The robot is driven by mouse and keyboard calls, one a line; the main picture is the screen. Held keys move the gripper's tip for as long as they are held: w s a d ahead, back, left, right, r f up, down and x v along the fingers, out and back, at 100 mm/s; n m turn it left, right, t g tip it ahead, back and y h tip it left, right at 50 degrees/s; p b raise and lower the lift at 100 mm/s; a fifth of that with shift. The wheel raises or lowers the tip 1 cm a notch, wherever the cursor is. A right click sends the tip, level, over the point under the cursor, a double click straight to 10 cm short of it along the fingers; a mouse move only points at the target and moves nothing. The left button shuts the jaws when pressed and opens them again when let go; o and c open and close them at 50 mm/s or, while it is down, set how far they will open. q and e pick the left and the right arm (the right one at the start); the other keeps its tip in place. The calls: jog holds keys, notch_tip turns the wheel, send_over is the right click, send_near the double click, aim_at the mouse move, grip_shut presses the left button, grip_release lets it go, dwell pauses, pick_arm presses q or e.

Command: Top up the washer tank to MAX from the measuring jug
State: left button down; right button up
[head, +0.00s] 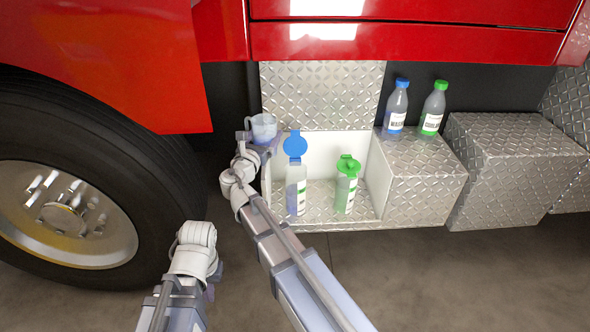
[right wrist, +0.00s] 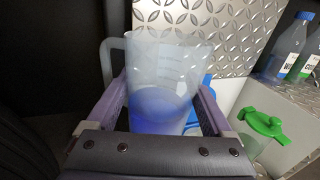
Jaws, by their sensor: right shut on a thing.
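My right gripper (right wrist: 164,100) is shut on the clear measuring jug (right wrist: 165,85), with a purple finger on each side. The jug has blue liquid in its lower part and its handle at the left; it looks about upright. In the head view the jug (head: 264,128) is held left of and above the open compartment. Inside stand a translucent tank with a blue lid (head: 295,145) swung up and a tank with a green cap (head: 347,166). Their labels and level marks are too small to read. My left gripper (head: 210,292) hangs low at the left, mostly hidden by its own wrist.
A blue-capped bottle (head: 396,107) and a green-capped bottle (head: 433,108) stand on the tread-plate step (head: 425,165) right of the compartment. A large tyre (head: 150,190) is at the left. Red bodywork (head: 400,42) overhangs above. The floor in front is clear.

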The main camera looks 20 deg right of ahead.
aim_at(254, 135)
pick_arm(q)
jog(key=shift+f, duration=0.25)
pick_arm(e)
jog(key=shift+w+a+f+y, duration=0.15)
jog(key=shift+w+a, duration=0.15)
jog(key=shift+a, duration=0.5)
jog(key=shift+w+a+f+y, duration=0.15)
jog(key=shift+w+a, duration=0.15)
jog(key=shift+a, duration=0.45)
pick_arm(q)
jog(key=shift+r, duration=0.1)
pick_arm(e)
jog(key=shift+r, duration=0.15)
